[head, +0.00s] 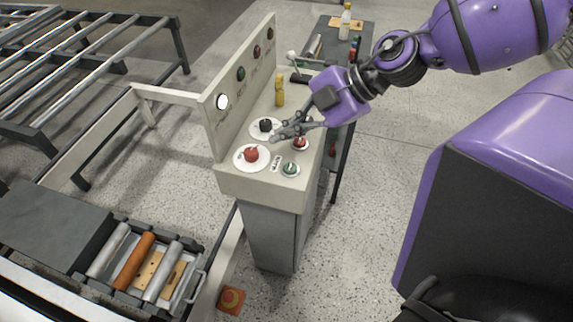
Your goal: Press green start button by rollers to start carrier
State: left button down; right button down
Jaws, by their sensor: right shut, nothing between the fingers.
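My right gripper (276,135) is shut and empty. In the picture its fingertips lie above and slightly left of the green button, among the black and red controls; I cannot tell whether they touch anything. Rollers (133,261), grey and one orange, lie in a frame at the lower left. I cannot tell which thing is the carrier. My left gripper is not in view.
A red knob (251,154), a black knob (265,125) and a smaller red button (300,143) are close by on the console. The upright panel (240,90) borders the left. A roller conveyor (75,60) is at upper left.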

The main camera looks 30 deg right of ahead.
jog(key=shift+f, duration=0.1)
jog(key=b, duration=0.3)
send_over(290, 168)
jog(key=s+a, duration=0.1)
jog(key=f, duration=0.8)
jog(key=shift+a+f, duration=0.2)
jog(key=shift+f, duration=0.1)
dwell(0.8)
jog(key=shift+f, duration=0.15)
jog(key=shift+f+b, duration=0.15)
jog(key=shift+b, duration=0.2)
jog(key=shift+f, duration=0.15)
